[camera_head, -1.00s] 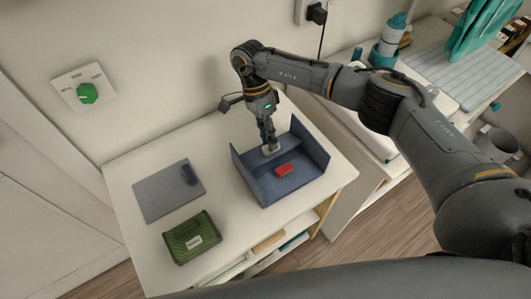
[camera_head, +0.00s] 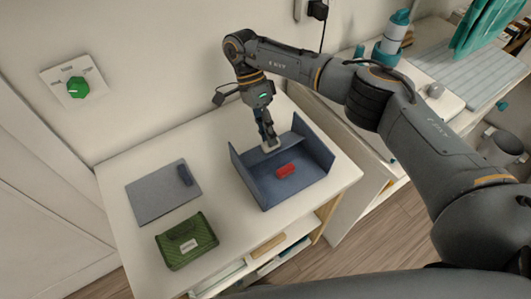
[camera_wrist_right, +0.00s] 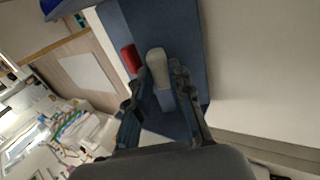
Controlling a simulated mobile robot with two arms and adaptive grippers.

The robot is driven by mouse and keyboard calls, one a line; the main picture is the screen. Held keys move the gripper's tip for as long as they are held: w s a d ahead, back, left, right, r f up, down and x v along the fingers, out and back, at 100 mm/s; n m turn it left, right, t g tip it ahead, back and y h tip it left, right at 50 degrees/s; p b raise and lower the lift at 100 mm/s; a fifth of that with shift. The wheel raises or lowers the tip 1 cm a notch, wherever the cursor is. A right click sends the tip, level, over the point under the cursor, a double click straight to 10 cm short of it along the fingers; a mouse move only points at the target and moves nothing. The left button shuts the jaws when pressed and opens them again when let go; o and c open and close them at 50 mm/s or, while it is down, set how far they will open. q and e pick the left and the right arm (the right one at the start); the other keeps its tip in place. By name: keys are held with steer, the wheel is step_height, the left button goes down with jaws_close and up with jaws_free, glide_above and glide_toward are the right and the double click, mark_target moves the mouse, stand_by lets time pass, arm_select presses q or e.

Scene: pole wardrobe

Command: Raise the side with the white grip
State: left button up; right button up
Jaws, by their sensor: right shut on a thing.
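The blue box (camera_head: 320,158) stands on the white table, with upright walls at its left and right. Its rear side panel (camera_head: 258,158) carries the white grip (camera_head: 271,148); I cannot tell exactly how far this panel is tilted. My right gripper (camera_head: 268,138) comes down from above and is shut on the white grip. In the right wrist view the white grip (camera_wrist_right: 156,65) shows between the fingers of my right gripper (camera_wrist_right: 160,88), against blue panel. A red block (camera_head: 286,170) lies inside the box and also shows in the wrist view (camera_wrist_right: 130,58). My left gripper is out of view.
A grey board (camera_head: 160,198) with a dark blue handle (camera_head: 185,175) and a green case (camera_head: 186,241) lie left of the box. A wall switch with a green knob (camera_head: 78,87) is behind. A counter with bottles stands at the right.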

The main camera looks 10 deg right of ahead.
steer(key=shift+f+b, duration=0.1)
steer(key=shift+b, duration=0.2)
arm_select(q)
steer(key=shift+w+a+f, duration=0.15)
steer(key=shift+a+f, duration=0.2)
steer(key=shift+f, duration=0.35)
arm_select(e)
steer(key=shift+a, duration=0.1)
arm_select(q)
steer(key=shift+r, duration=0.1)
arm_select(e)
steer(key=shift+w+g, duration=0.1)
steer(key=shift+g, duration=0.2)
steer(key=shift+w+a+r+g+p, duration=0.1)
steer(key=shift+w+r+g+p, duration=0.05)
steer(key=shift+r+g+p, duration=0.2)
steer(key=shift+f+g+h+p, duration=0.1)
steer(key=shift+g+h+p, duration=0.15)
steer(key=shift+h+p, duration=0.1)
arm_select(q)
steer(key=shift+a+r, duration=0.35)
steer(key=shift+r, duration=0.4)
arm_select(e)
steer(key=shift+w, duration=0.15)
steer(key=o, duration=0.9)
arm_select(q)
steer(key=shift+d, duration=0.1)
arm_select(e)
steer(key=shift+o, duration=0.2)
